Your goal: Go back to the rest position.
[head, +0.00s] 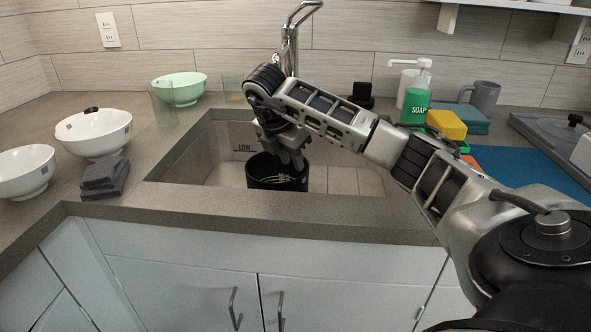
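My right arm reaches in from the right and across the sink (180,172). My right gripper (290,158) points down over a black round container (277,181) that stands in the sink. The fingertips are at or just above its rim; I cannot tell whether they touch it. The fingers are dark and partly hidden by the wrist, so their opening does not show clearly. Some thin pale items show inside the container. My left gripper is not in view.
White bowls (93,137) (24,172), dark stacked blocks (103,178), a green bowl (180,88) and a clear glass (163,106) stand left. The faucet (291,45) rises behind my wrist. A soap bottle (415,102), yellow sponge (446,124) and grey mug (484,97) stand right.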

